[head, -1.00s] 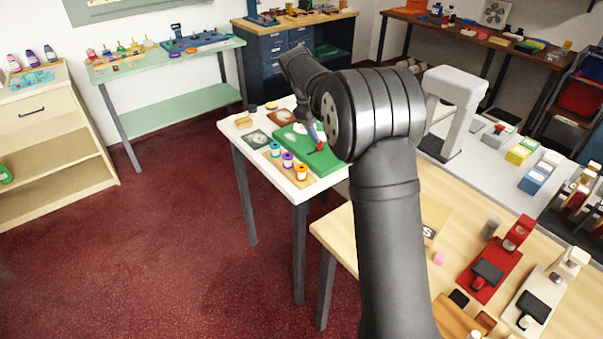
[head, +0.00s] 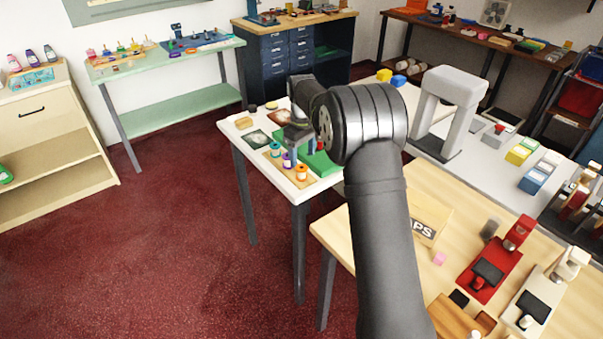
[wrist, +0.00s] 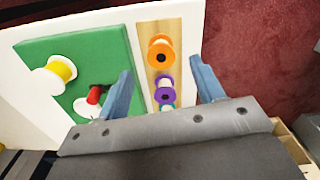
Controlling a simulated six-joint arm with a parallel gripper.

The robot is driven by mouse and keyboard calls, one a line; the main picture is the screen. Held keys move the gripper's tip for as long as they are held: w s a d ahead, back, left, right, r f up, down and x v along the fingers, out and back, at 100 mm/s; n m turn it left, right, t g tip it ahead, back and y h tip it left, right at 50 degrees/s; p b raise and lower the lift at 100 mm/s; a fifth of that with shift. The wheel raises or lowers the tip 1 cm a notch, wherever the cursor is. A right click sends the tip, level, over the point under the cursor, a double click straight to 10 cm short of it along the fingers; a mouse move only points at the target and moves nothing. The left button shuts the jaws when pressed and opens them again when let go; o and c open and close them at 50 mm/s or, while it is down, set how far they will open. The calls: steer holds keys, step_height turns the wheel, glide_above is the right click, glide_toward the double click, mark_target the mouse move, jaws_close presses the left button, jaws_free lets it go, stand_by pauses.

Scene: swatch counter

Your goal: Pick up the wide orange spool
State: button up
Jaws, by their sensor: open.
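The orange spool (wrist: 161,54) stands on a wooden strip in the wrist view, with a dark hole in its top. It also shows at the near end of the row in the head view (head: 302,172). A purple spool (wrist: 164,92) and a teal spool (wrist: 167,107) stand in line with it on the strip (wrist: 178,29). My gripper (wrist: 160,80) is open and empty. Its blue fingers lie either side of the strip in the wrist view, with the orange spool beyond the tips. In the head view the gripper is over the row, partly hidden by my arm.
The white table (wrist: 120,12) ends close to the strip, with red floor beyond.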

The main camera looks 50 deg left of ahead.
mark_target(302, 168)
steer(key=shift+f, duration=3.1)
steer(key=shift+c, duration=0.3)
steer(key=c, duration=1)
